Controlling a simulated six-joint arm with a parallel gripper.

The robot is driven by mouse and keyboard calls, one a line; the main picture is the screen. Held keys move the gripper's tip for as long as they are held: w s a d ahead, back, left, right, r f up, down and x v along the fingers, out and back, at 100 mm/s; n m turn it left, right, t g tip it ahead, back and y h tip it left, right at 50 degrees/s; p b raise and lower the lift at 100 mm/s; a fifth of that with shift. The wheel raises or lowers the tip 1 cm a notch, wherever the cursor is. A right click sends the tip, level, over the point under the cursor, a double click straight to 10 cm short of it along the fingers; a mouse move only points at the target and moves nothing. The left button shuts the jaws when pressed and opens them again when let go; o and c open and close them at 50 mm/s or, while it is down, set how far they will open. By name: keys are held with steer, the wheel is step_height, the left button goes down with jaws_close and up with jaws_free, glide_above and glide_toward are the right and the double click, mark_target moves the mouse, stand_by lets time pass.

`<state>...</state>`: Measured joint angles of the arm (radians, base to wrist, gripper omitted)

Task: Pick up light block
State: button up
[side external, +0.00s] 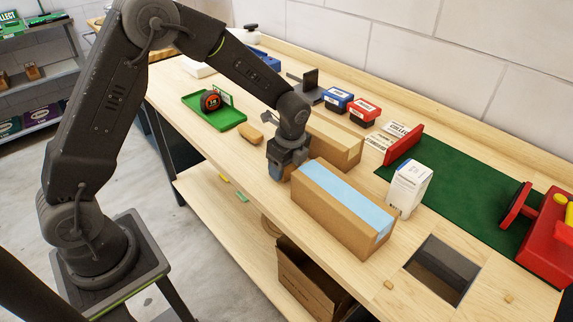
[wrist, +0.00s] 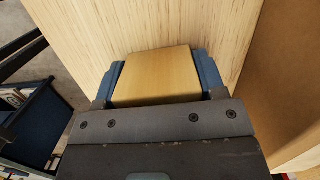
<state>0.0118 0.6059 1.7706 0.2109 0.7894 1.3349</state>
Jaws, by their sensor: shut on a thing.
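The light block (wrist: 158,76) is a pale wooden piece between the two blue-grey fingers in the wrist view. My gripper (wrist: 160,82) is shut on it, with a finger against its left and right sides. In the side external view, my gripper (side external: 278,170) points down low over the bench, left of the long cardboard box. The block is hidden there by the gripper. Whether it is touching the bench top or lifted off it, I cannot tell.
A cardboard box with a blue strip (side external: 342,205) stands close at the right, another box (side external: 335,140) behind. A tan block (side external: 249,133) and a green tray (side external: 214,118) lie left. A white carton (side external: 409,188) and a square opening (side external: 441,268) are farther right.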

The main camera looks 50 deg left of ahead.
steer(key=shift+c, duration=0.9)
steer(key=shift+r, duration=0.1)
